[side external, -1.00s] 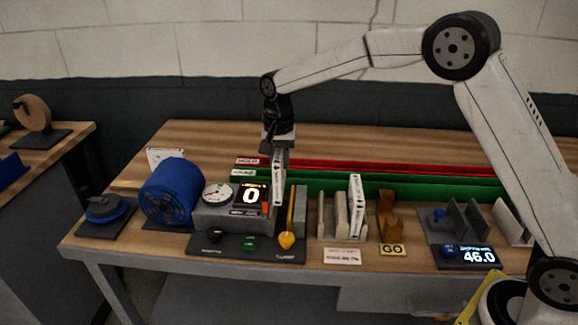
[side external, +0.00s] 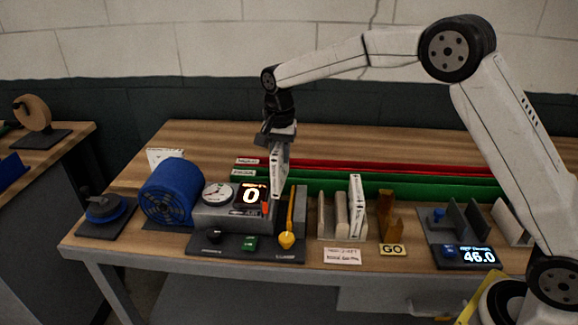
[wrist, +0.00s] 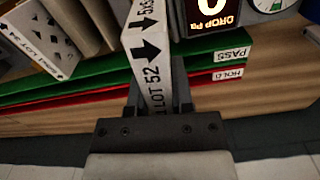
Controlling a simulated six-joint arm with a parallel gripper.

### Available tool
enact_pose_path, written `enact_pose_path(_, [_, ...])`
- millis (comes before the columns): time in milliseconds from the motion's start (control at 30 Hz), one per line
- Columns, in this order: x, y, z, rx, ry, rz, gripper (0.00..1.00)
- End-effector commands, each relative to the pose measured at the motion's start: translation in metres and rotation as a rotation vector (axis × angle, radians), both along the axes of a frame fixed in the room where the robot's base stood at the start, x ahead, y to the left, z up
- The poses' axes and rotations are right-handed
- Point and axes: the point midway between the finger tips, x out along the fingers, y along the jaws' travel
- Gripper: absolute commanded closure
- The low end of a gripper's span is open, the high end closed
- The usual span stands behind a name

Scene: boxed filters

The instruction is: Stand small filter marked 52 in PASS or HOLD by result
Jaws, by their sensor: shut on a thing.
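The small filter, a thin white slab printed LOT 52 with black arrows, shows in the wrist view (wrist: 148,60) and in the side view (side external: 278,172). My gripper (side external: 277,138) is shut on its upper end; in the wrist view my gripper (wrist: 158,105) has a dark finger on each side of it. The filter hangs slightly tilted over the grey tester (side external: 222,217), beside its display (side external: 253,195) reading 0. I cannot tell whether its lower end is clear of the tester's slot. The green PASS rail (wrist: 215,62) and red HOLD rail (wrist: 210,78) run behind.
A yellow-handled lever (side external: 287,238) stands right of the slot. A rack (side external: 341,222) holds several upright filters; one in the wrist view (wrist: 42,42) reads LOT 34. Further right are a GO gauge (side external: 391,225) and a device displaying 46.0 (side external: 478,257). A blue blower (side external: 170,193) is left.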

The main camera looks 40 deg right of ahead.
Motion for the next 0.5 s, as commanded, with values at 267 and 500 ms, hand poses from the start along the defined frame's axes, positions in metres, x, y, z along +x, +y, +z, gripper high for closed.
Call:
enact_pose_path(267, [0.028, -0.032, 0.001, 0.0, 0.0, -0.315, 1.0])
enact_pose_path(500, [0.052, -0.068, 0.002, 0.0, 0.0, -0.644, 1.0])
